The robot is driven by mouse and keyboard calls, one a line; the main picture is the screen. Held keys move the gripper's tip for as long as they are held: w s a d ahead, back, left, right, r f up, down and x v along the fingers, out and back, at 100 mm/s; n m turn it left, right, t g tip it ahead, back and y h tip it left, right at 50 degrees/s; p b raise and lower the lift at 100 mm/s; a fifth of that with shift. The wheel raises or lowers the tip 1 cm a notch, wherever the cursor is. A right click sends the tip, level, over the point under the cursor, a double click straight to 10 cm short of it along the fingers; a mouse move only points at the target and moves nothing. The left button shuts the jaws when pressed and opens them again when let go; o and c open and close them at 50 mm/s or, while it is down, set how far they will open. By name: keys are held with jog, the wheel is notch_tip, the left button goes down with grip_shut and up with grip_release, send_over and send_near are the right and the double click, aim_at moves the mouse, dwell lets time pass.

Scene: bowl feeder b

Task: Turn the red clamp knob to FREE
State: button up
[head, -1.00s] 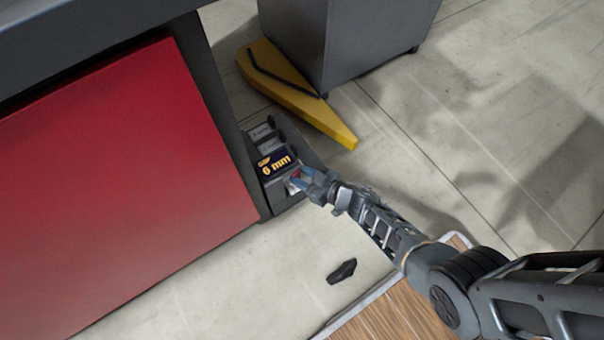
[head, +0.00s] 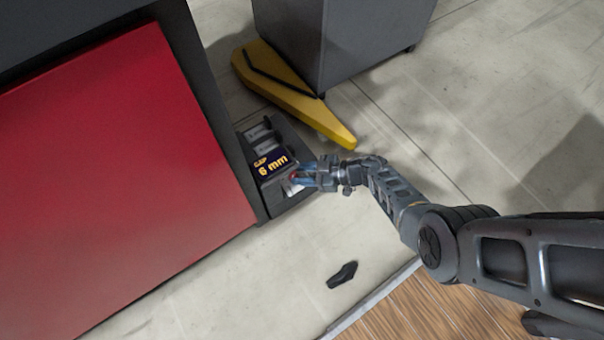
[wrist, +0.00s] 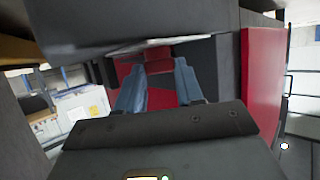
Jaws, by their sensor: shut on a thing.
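The red clamp knob (head: 294,179) shows as a small red patch at the tips of my gripper (head: 300,176) in the head view. It sits by the dark box with the "6 mm" label (head: 272,163), low beside the red panel. In the wrist view, the two blue fingers of my gripper (wrist: 160,88) reach forward with a red piece (wrist: 158,55) between or just beyond their tips. My gripper is shut on the knob. The knob's pointer and any FREE mark are hidden or too small to read.
A large red panel (head: 110,180) stands left. A grey cabinet (head: 340,45) and a yellow wedge-shaped piece (head: 290,95) stand behind. A small black object (head: 342,274) lies on the pale floor in front. Open floor (head: 480,110) spreads to the right.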

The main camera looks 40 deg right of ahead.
dwell(0.3)
jog(key=o, duration=1)
jog(key=shift+o, duration=0.2)
jog(key=shift+r, duration=0.1)
jog(key=p+v, duration=0.3)
jog(key=v, duration=0.4)
jog(key=shift+s+d, duration=0.25)
jog(key=shift+r, duration=0.1)
